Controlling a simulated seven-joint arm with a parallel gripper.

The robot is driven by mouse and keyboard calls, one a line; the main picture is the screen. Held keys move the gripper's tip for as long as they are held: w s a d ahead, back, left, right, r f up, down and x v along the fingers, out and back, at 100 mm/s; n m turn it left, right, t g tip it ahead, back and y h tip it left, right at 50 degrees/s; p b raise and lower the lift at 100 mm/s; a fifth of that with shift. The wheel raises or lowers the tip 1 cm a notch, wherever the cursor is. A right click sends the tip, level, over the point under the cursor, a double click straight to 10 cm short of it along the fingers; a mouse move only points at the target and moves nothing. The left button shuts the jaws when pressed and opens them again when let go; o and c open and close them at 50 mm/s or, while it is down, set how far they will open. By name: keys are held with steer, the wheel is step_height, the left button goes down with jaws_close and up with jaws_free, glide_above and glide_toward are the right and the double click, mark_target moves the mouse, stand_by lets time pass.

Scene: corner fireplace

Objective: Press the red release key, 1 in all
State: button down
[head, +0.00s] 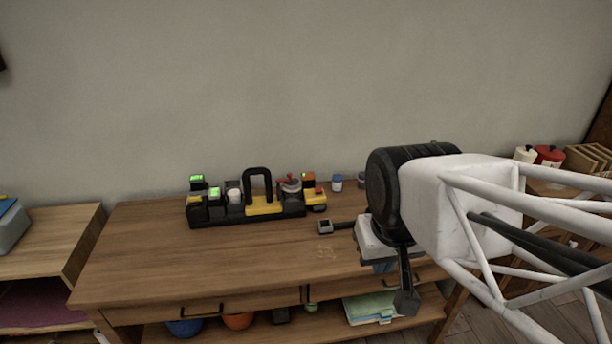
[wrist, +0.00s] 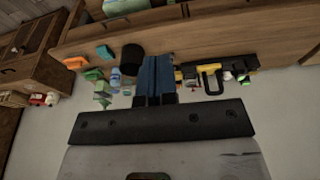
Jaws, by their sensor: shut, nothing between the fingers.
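A black-based device (head: 247,218) stands at the back of the wooden table, left of my gripper, with a black handle loop, a yellow block and green-lit parts. Near its right end are a red lever-like part (head: 289,182) and a block with an orange-red top (head: 309,178); I cannot tell which is the red release key. The device (wrist: 212,80) also shows small in the wrist view, right of the fingers. My gripper (wrist: 155,68) has blue fingers, shut and empty. In the head view my gripper (head: 383,267) is near the table's right front, apart from the device.
A small grey box (head: 325,227) with a dark strip lies between the device and my arm. A blue-and-white jar (head: 337,183) stands behind. The front left of the tabletop (head: 180,265) is clear. The wall is close behind the device.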

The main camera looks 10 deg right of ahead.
steer(key=m+t+y, duration=0.4)
steer(key=m+y, duration=0.2)
steer(key=m, duration=1.3)
glide_above(318, 190)
step_height(318, 190, down, 16)
steer(key=shift+s, duration=0.15)
steer(key=shift+f+n, duration=0.15)
steer(key=shift+n, duration=0.15)
steer(key=shift+f, duration=4.2)
steer(key=shift+f, duration=0.45)
